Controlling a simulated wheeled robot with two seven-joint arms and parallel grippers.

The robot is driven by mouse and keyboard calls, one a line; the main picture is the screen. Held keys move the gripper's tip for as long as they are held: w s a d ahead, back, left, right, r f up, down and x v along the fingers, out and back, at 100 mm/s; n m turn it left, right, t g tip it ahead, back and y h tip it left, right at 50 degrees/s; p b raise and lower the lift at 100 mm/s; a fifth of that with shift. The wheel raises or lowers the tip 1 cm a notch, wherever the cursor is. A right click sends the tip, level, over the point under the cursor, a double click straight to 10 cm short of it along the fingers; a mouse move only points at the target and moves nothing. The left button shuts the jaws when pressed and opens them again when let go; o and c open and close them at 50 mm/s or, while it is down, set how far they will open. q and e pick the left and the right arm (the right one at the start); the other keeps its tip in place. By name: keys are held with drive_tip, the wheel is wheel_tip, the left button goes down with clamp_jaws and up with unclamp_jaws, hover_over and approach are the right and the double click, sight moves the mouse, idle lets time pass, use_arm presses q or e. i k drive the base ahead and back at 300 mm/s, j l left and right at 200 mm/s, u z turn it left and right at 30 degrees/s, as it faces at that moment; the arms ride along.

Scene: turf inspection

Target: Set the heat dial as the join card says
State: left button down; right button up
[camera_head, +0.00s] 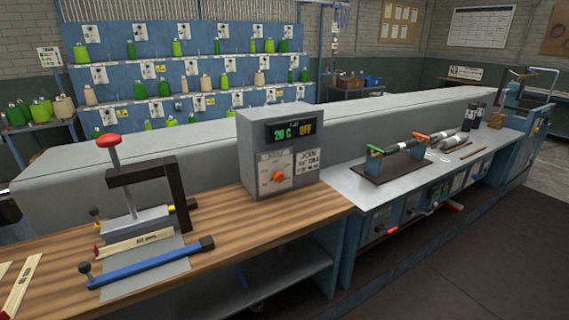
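A grey control box (256,128) stands on the wooden bench top near the middle of the view. Its dark display (294,131) reads "20 C" in green and "OFF" in orange. An orange heat dial (279,177) sits on a pale scale panel (274,165) on the box's front. The marks around the dial are too small to read. The join card (307,161) is on the box's front, right of the dial. Its heading looks like "JOIN"; the line below is too small to read surely.
A press with a red knob (108,140) stands left on the wooden bench (230,225), with a blue bar (150,262) in front of it. A dark rack with rollers (395,160) is on the grey bench to the right. The wood before the box is clear.

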sight(279, 177)
drive_tip(key=i+l, duration=0.2)
drive_tip(key=l, duration=0.2)
drive_tip(key=i+l, duration=0.25)
drive_tip(key=l, duration=0.15)
drive_tip(key=i+l, duration=0.2)
drive_tip(key=l, duration=0.2)
drive_tip(key=i+l, duration=0.2)
drive_tip(key=l, duration=0.2)
